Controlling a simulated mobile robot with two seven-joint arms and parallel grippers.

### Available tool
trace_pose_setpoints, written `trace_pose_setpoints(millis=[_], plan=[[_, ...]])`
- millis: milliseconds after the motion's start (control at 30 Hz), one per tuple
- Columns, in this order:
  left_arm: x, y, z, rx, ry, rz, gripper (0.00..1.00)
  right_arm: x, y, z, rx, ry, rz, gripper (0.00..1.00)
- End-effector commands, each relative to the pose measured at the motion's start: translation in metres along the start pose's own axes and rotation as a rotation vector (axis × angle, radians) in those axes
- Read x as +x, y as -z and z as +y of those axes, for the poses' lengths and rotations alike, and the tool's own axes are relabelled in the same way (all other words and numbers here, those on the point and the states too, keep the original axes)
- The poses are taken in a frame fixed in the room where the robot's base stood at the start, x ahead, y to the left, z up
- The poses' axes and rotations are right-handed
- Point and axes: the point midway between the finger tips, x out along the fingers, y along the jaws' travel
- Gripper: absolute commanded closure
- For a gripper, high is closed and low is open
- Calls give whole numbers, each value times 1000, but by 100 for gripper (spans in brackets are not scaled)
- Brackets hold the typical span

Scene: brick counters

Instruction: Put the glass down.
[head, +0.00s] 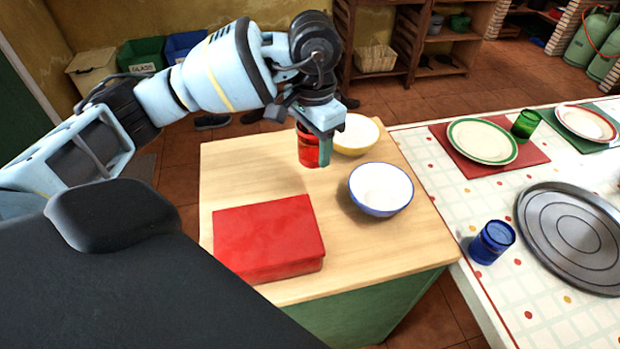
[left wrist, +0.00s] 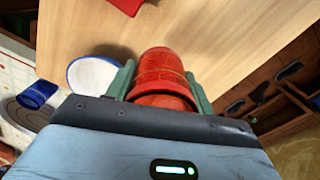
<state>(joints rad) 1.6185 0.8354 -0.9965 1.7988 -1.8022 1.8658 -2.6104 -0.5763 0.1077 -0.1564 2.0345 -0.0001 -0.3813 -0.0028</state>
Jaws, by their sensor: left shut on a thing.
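A red glass (head: 308,148) is between the fingers of my left gripper (head: 322,135), at the back of the wooden counter top (head: 240,175). In the left wrist view the red glass (left wrist: 162,75) sits between the two green fingers of the left gripper (left wrist: 160,85), which are shut on it. It looks upright in the head view. I cannot tell whether its base touches the wood. My right gripper is not in view.
A yellow bowl (head: 357,134) stands close right of the glass, a white blue-rimmed bowl (head: 381,188) nearer. A red box (head: 268,238) lies in front. The counter's left part is clear. A tiled table (head: 440,190) with plates, a blue glass (head: 491,242) and a tray (head: 575,238) adjoins right.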

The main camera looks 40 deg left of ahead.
Motion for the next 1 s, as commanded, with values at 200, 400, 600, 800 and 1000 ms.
trace_pose_setpoints(millis=[200,400,600,800,1000], plan=[[38,-1,0,-2,0,-5,74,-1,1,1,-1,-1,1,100],[57,0,0,-1,0,0,74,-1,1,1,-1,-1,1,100],[60,0,0,-1,0,-1,74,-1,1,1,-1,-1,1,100],[83,-1,0,-2,0,-5,74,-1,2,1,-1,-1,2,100],[96,-1,0,-2,1,-1,74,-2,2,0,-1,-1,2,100]])
